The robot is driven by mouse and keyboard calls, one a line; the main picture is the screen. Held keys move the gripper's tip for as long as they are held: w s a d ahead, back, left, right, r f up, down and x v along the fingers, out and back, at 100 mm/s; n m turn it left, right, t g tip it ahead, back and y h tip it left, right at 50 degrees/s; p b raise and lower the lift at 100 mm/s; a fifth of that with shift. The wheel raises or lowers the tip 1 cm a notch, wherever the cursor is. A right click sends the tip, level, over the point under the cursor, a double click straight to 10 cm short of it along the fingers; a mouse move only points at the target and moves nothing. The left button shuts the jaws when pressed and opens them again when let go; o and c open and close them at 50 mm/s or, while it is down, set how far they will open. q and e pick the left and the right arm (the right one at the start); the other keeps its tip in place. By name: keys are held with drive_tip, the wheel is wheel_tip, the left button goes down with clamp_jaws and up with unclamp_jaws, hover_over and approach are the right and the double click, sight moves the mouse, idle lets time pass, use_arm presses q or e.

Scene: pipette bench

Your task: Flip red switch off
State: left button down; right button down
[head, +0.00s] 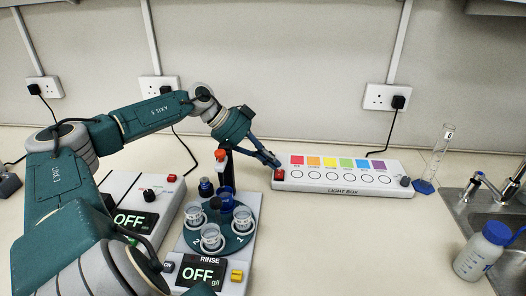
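A red switch (279,175) sits at the left end of the long white light box (343,190), which stands against the back wall. Whether the switch is on or off is too small to tell. My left arm reaches in from the left and over the bench. My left gripper (273,160) points down and right, with its tips just above and behind the red switch. Its fingers look close together, with nothing seen between them. Whether the tips touch the switch cannot be told. My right gripper is not in view.
The rinse device (245,262) with several cups stands in front of the light box. Another white device (165,215) reading OFF is left of it. A measuring cylinder (437,158), a wash bottle (480,252) and a sink (510,222) are at right. The counter right of the rinse device is clear.

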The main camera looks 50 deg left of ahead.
use_arm(q)
drive_tip(key=v, duration=0.6)
drive_tip(key=shift+s+a+r, duration=0.2)
drive_tip(key=shift+a, duration=0.05)
drive_tip(key=shift+r, duration=0.1)
